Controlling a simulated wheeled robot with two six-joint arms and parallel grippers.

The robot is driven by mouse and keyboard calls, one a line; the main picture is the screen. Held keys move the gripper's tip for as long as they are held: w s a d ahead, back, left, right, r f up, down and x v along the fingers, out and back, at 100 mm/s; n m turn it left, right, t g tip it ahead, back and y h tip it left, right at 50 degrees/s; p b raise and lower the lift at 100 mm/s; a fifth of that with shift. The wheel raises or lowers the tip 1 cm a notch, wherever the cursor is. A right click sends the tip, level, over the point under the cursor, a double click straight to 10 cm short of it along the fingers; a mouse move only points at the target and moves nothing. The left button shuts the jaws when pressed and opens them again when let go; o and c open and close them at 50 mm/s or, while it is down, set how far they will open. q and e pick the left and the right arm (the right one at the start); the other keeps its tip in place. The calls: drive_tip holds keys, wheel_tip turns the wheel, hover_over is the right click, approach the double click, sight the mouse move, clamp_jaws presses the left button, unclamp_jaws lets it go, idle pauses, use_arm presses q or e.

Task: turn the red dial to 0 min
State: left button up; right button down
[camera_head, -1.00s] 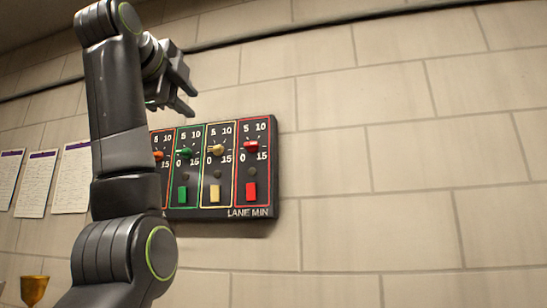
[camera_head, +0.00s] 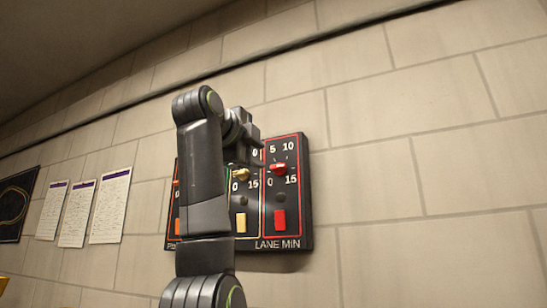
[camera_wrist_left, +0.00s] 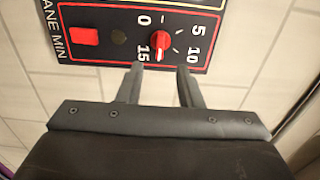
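The red dial (camera_head: 278,169) is at the right end of a black wall panel, ringed by the marks 0, 5, 10 and 15. In the left wrist view the red dial (camera_wrist_left: 160,42) shows just beyond and between my fingertips, apart from them. In the head view my left gripper (camera_head: 246,142) is in front of the panel, left of the red dial and partly hidden by my arm. My right gripper is not in view.
A yellow dial (camera_head: 241,174) sits left of the red one. Below the red dial is a red switch (camera_head: 280,220), beside a yellow switch (camera_head: 240,222). My left arm hides the panel's middle. Papers (camera_head: 110,205) hang at left; the wall at right is bare.

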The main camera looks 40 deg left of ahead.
sight(276, 166)
use_arm(q)
drive_tip(key=p+x, duration=0.3)
drive_tip(key=x, duration=0.4)
drive_tip(key=shift+w+a+r, duration=0.1)
drive_tip(key=shift+w+r, duration=0.05)
drive_tip(key=shift+w, duration=0.15)
drive_tip(key=shift+w+a+p, duration=0.15)
drive_tip(key=shift+w+p, duration=0.2)
drive_tip(key=shift+w, duration=0.35)
drive_tip(key=shift+s, duration=0.15)
clamp_jaws()
